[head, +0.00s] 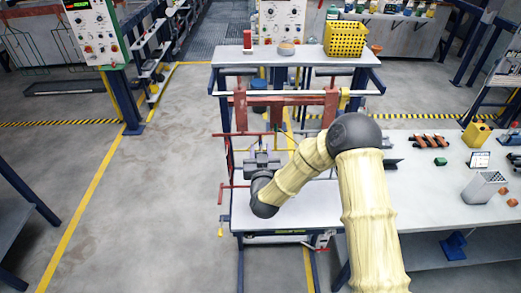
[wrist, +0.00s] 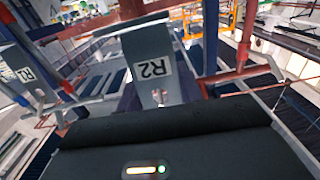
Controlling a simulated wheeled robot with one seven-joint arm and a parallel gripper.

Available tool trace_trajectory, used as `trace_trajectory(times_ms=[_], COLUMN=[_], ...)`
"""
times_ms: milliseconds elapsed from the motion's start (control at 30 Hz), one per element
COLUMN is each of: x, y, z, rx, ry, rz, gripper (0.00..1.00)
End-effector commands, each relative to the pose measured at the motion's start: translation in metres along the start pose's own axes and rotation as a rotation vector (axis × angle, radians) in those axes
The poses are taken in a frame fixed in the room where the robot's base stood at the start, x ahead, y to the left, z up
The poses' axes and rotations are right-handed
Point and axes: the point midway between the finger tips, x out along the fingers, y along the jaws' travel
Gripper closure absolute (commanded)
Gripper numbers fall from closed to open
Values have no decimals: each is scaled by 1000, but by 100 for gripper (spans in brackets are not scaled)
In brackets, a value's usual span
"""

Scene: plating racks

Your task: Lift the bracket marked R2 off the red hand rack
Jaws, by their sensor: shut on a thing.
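The bracket marked R2 (wrist: 150,70) is a grey plate with a white label that reads upside down in the wrist view. My gripper (wrist: 158,110) is shut on it, and the black gripper body fills the bottom of that view. The fingertips are mostly hidden. The red hand rack (head: 284,98) stands at the middle in the head view, with side pegs. My gripper (head: 262,158) is at the rack's left side, below its top bar. I cannot tell whether the bracket still touches its peg. A red peg (wrist: 240,74) shows to the right of the bracket.
A second labelled grey bracket (wrist: 28,72) hangs close at the left in the wrist view. A shelf with a yellow basket (head: 345,40) is behind the rack. A white table (head: 420,180) with small parts is at the right.

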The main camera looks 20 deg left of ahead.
Motion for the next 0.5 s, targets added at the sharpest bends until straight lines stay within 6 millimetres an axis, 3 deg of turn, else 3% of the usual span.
trace_trajectory(times_ms=[267, 500], x=[0, -13], y=[0, 0], z=[0, -1], rx=[0, -1], ry=[0, 0], rz=[0, -2], gripper=[86, 86])
